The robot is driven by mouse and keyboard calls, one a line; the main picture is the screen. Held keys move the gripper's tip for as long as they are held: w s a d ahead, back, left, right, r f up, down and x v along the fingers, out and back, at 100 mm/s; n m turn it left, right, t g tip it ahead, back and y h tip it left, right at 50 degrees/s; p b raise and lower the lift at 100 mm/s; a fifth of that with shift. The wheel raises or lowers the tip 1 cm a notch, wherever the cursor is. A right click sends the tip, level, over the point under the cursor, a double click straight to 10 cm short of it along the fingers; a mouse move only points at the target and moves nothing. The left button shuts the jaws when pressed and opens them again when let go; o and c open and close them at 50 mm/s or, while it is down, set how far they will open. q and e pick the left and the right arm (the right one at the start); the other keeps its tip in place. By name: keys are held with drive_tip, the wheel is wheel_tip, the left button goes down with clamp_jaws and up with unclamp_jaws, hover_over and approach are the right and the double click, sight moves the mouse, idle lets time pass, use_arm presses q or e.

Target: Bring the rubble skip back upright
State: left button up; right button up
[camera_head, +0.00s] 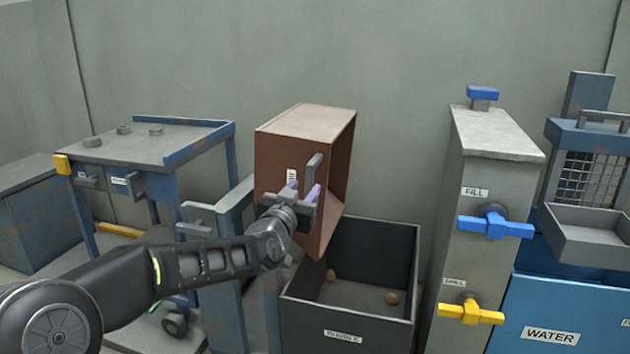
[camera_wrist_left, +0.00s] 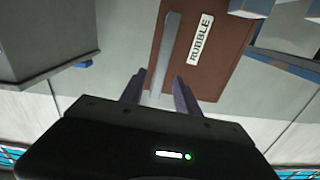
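The rubble skip (camera_head: 285,155) is a red-brown box, tipped on its side with its open mouth facing right over a dark bin. Its RUBBLE label (camera_wrist_left: 201,40) shows in the left wrist view. A grey bar handle (camera_head: 313,172) stands out from its near face and also shows in the left wrist view (camera_wrist_left: 167,50). My left gripper (camera_head: 303,192) is at the handle's lower end. In the left wrist view its fingers (camera_wrist_left: 158,92) are spread, one on each side of the bar, with gaps visible. My right gripper is in neither view.
The dark bin (camera_head: 350,338) below the skip holds two brown lumps (camera_head: 331,275). A grey pillar with blue and yellow valves (camera_head: 495,224) stands right, beside a blue WATER tank (camera_head: 550,310). A blue-framed cart (camera_head: 150,145) stands left.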

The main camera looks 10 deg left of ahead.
sight(313, 178)
use_arm(q)
drive_tip(key=shift+w+d+b, duration=0.15)
drive_tip(key=shift+w+b, duration=0.1)
drive_tip(key=shift+w, duration=1.7)
drive_tip(key=shift+w+d+b, duration=0.1)
drive_tip(key=shift+w+b, duration=0.15)
drive_tip(key=shift+w, duration=1.65)
clamp_jaws()
